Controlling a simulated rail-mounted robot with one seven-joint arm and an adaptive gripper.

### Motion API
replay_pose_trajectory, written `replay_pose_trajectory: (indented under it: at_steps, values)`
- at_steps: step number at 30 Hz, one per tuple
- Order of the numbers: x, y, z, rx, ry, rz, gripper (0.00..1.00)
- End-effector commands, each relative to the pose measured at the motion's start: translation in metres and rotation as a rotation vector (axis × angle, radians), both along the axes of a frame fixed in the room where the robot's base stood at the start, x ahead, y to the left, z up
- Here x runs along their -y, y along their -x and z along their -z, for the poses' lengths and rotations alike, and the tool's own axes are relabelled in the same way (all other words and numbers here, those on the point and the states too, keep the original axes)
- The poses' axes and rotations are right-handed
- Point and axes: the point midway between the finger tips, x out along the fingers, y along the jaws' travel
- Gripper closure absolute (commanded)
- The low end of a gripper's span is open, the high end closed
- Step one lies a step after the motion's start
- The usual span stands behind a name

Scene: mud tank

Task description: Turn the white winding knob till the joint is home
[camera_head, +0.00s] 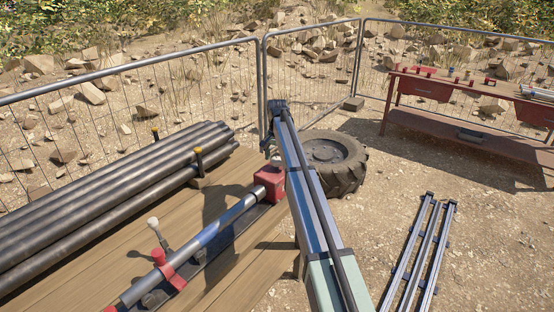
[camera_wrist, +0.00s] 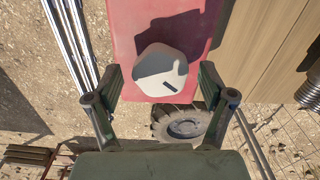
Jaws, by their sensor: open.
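The white knob (camera_wrist: 160,72) shows in the wrist view as a rounded, faceted cap with a short dark mark near its lower right edge. It stands over a red block (camera_wrist: 128,30). My gripper (camera_wrist: 160,78) is open, with one dark green finger on each side of the knob and a visible gap on both sides. In the head view the red block (camera_head: 268,180) sits at the far end of a grey pipe (camera_head: 205,238) on the wooden table. My arm covers part of that area, and I cannot make out this knob there.
A white-tipped lever (camera_head: 153,224) and a red clamp (camera_head: 167,272) stand along the pipe. Several dark pipes (camera_head: 100,205) lie at the left. A tyre (camera_head: 330,160), metal rails (camera_head: 420,250) and a red bench (camera_head: 455,125) stand beyond. A wire fence (camera_head: 130,105) runs behind.

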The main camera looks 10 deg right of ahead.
Motion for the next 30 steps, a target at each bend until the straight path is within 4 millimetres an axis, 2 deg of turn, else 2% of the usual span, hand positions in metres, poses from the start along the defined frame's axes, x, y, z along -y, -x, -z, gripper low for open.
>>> replay_pose_trajectory:
  at_steps: [7,21,25,30]
  values:
    - [0.000,-0.001,-0.014,0.003,0.000,0.000,0.19]
    - [0.000,-0.001,-0.097,0.001,0.000,0.000,0.19]
    - [0.000,-0.001,-0.112,0.001,0.000,0.000,0.19]
    - [0.000,0.000,-0.120,0.000,0.000,0.000,0.19]
